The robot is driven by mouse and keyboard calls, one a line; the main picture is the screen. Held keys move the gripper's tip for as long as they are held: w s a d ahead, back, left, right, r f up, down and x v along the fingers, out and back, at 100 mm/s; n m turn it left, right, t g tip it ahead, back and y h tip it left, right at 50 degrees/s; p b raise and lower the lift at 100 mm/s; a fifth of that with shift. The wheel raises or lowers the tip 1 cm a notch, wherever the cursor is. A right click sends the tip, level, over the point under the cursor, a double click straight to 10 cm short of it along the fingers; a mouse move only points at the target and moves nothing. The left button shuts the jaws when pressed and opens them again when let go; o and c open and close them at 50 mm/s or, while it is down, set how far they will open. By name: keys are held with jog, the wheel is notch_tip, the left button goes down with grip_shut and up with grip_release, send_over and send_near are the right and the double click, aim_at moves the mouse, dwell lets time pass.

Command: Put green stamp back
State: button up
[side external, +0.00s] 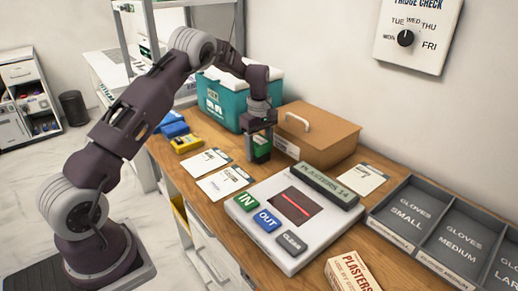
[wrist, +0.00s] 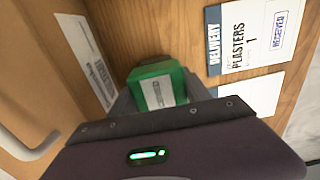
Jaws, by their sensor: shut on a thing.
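The green stamp (side external: 262,153) is held between the fingers of my gripper (side external: 259,148), which is shut on it. In the side view it is over the wooden counter, between the paper cards and the brown box; I cannot tell whether it touches the counter. In the wrist view the green stamp (wrist: 157,88) shows its green top with a pale label, and the gripper body hides part of it. A blue stamp (side external: 174,129) and a yellow stamp (side external: 186,143) stand at the counter's left.
A brown box (side external: 318,135) with a handle stands close right of my gripper, and a teal cool box (side external: 222,101) stands behind. Paper cards (side external: 222,183) lie in front. A scanner pad (side external: 292,243), plasters box (side external: 350,272) and grey glove tray (side external: 378,216) fill the right.

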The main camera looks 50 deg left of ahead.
aim_at(259, 140)
jog(key=shift+f, duration=0.1)
jog(key=o, duration=1.1)
jog(key=shift+c, duration=0.2)
notch_tip(259, 140, up, 12)
jog(key=shift+r, duration=0.15)
jog(key=s+d+r+m+t, duration=0.3)
jog(key=s+d+r+m, duration=0.5)
jog(key=s+d+r, duration=0.6)
jog(key=s+d+f+m+t, duration=0.1)
jog(key=s+m, duration=0.4)
jog(key=s, duration=0.5)
jog(key=s+d+f+m+t, duration=0.1)
jog(key=s+d+f+m, duration=0.2)
jog(key=s, duration=0.7)
jog(key=shift+s+d+f+m+t, duration=0.2)
jog(key=shift+s+d+m+t, duration=0.1)
jog(key=shift+d+m, duration=0.6)
